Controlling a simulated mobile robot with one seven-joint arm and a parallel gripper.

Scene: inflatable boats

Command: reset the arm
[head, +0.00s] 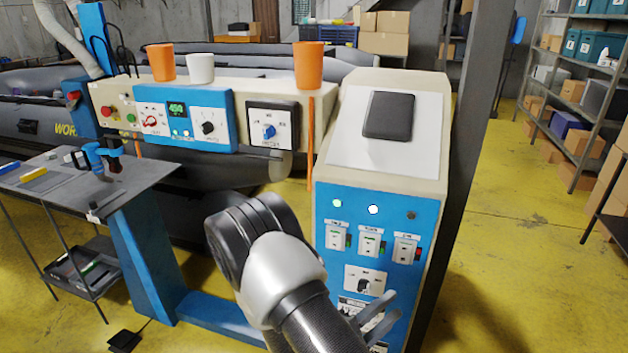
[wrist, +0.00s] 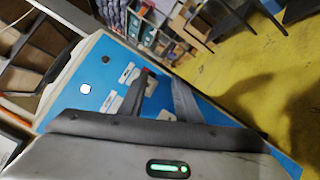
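My arm (head: 275,265) reaches up from the bottom middle of the head view and bends in front of the blue control cabinet (head: 330,270). My gripper (head: 385,308) shows partly behind the arm, low at the cabinet's front, near the lower knob (head: 364,285). In the wrist view my gripper (wrist: 159,82) has its two dark fingers apart, with blue panel between and behind them. I see nothing held. Whether a fingertip touches the panel, I cannot tell.
A blue-and-cream machine (head: 205,120) with orange and white cups on top stands left of the cabinet. A grey tool table (head: 85,185) is at the left. A dark post (head: 470,150) stands just right of the cabinet. Yellow floor (head: 530,240) is open at the right, before the shelves (head: 580,100).

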